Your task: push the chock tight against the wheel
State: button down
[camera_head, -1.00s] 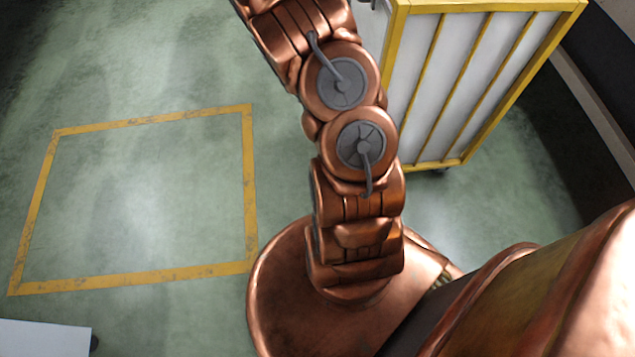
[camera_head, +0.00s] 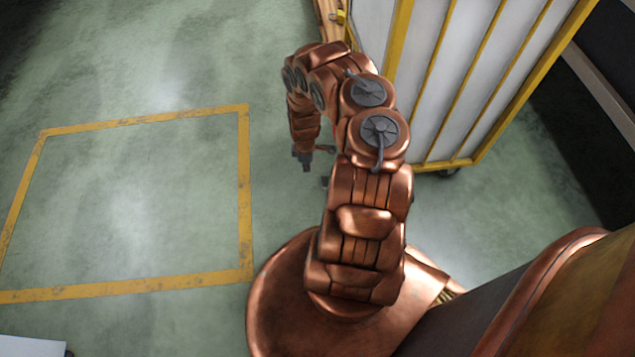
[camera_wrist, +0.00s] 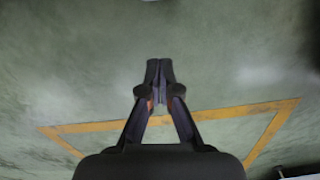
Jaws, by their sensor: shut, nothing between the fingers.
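My gripper (camera_head: 304,162) hangs below my bent arm in the head view, above open floor left of the yellow-framed cart (camera_head: 468,85). In the wrist view my gripper (camera_wrist: 159,68) is shut, its fingertips together with nothing between them. One dark caster wheel (camera_head: 448,172) shows under the cart's near lower edge, apart from my gripper. I cannot make out a chock in either view. My arm hides part of the cart's left side and the floor beside it.
A yellow floor outline (camera_head: 245,190) lies left of my base; it also shows in the wrist view (camera_wrist: 225,112). The floor inside it is clear. A wooden edge (camera_head: 328,22) stands at the cart's far left. A white corner (camera_head: 32,346) shows at lower left.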

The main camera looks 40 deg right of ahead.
aim_at(307, 185)
notch_tip(307, 185, down, 11)
jog(key=b, duration=0.8)
jog(key=shift+a, duration=0.1)
jog(key=shift+s+d+r, duration=0.2)
jog(key=shift+s+d, duration=1.2)
jog(key=shift+d, duration=0.05)
jog(key=shift+r, duration=0.1)
